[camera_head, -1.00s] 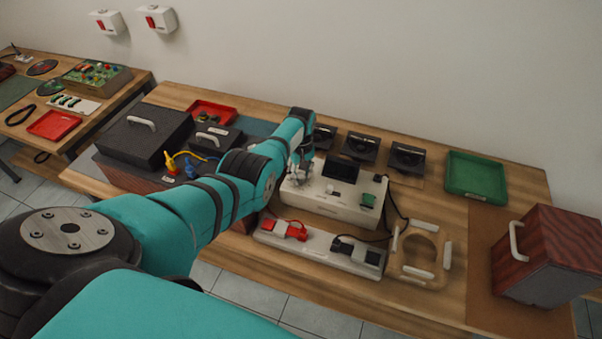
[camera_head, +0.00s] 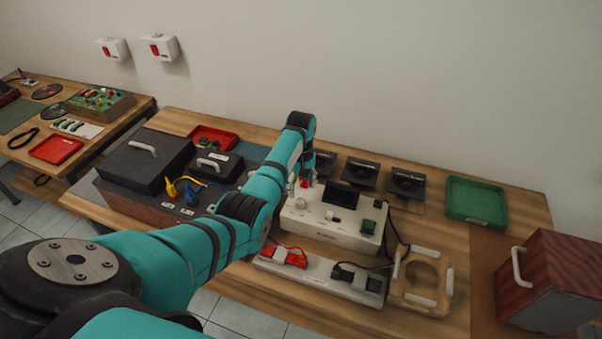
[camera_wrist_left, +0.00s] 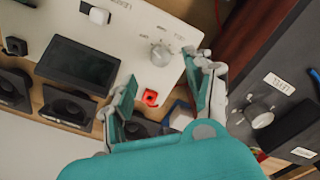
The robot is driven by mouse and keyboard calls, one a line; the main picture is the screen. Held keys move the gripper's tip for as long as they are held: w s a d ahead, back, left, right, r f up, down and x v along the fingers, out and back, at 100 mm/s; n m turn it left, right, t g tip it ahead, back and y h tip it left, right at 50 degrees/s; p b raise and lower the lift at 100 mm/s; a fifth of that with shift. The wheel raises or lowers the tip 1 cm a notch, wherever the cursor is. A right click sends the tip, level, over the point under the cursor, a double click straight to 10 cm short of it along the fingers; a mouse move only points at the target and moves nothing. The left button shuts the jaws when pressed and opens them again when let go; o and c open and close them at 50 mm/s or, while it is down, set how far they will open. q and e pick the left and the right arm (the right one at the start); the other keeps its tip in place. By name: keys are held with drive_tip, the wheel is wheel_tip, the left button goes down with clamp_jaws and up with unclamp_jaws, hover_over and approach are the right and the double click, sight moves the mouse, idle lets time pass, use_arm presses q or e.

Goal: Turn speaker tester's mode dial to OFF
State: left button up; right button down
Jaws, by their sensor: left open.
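The speaker tester (camera_head: 345,230) is a white box with a dark screen (camera_head: 342,195) in the middle of the bench. Its mode dial (camera_head: 302,204) is a round grey knob on the left of the top panel. It also shows in the left wrist view (camera_wrist_left: 160,54), but its labels are too small to read. My left gripper (camera_head: 306,181) is over the back left of the tester, behind the dial. In the wrist view my left gripper (camera_wrist_left: 165,88) is open, with a red button (camera_wrist_left: 151,97) between its fingers. The dial lies just beyond the fingertips, apparently not gripped.
Black speaker drivers (camera_head: 361,173) stand behind the tester. A white strip with red and black clips (camera_head: 318,275) and a wooden ring fixture (camera_head: 420,282) lie in front and to the right. A green tray (camera_head: 476,201) and a wooden speaker box (camera_head: 550,280) are further right.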

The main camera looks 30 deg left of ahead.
sight(301, 201)
use_arm(q)
wheel_tip(301, 201, up, 5)
drive_tip(key=shift+r, duration=0.1)
idle(0.6)
